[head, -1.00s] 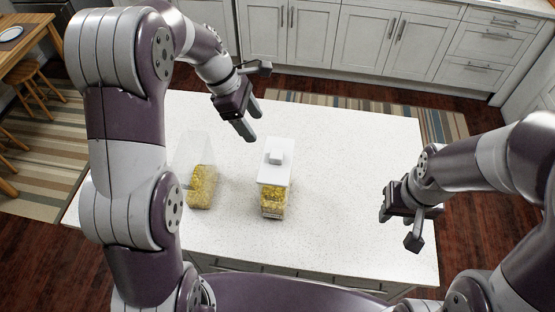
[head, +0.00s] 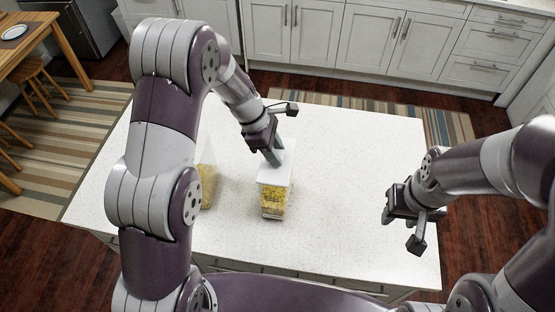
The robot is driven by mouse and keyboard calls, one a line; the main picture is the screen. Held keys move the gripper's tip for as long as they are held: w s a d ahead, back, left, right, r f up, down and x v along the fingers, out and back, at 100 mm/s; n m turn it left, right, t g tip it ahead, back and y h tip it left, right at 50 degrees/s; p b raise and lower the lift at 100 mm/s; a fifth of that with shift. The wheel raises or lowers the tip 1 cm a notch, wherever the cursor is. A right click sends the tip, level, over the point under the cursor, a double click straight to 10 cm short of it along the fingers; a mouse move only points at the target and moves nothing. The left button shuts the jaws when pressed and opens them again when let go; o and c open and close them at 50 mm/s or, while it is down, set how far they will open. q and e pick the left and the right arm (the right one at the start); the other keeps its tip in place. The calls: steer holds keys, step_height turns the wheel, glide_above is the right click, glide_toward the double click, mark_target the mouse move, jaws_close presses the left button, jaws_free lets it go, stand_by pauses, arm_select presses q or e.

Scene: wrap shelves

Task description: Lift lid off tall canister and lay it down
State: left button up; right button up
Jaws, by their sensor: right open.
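The tall canister (head: 272,203) is clear, with yellow contents, and stands upright near the middle of the white counter. Its white lid (head: 275,177) sits on top. My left gripper (head: 274,157) points down at the lid's knob, and its fingers cover the knob. I cannot tell whether they are closed on it. My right gripper (head: 416,227) is open and empty, over the right part of the counter, well apart from the canister.
A second clear container (head: 208,187) with yellow contents stands to the left, partly hidden behind my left arm. The white counter (head: 345,180) is bare between the canister and my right gripper, and towards its back right.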

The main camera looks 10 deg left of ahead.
arm_select(q)
steer(key=shift+s+a, duration=0.1)
steer(key=shift+s, duration=0.05)
steer(key=shift+c, duration=0.4)
steer(key=shift+r, duration=0.3)
steer(key=r, duration=0.1)
steer(key=r+b, duration=0.2)
steer(key=shift+d+r, duration=0.3)
steer(key=s+d+r+p, duration=0.1)
steer(key=s+d+r, duration=0.6)
steer(key=r, duration=0.3)
steer(key=shift+d+r, duration=0.2)
steer(key=shift+d, duration=0.55)
steer(key=shift+s, duration=0.1)
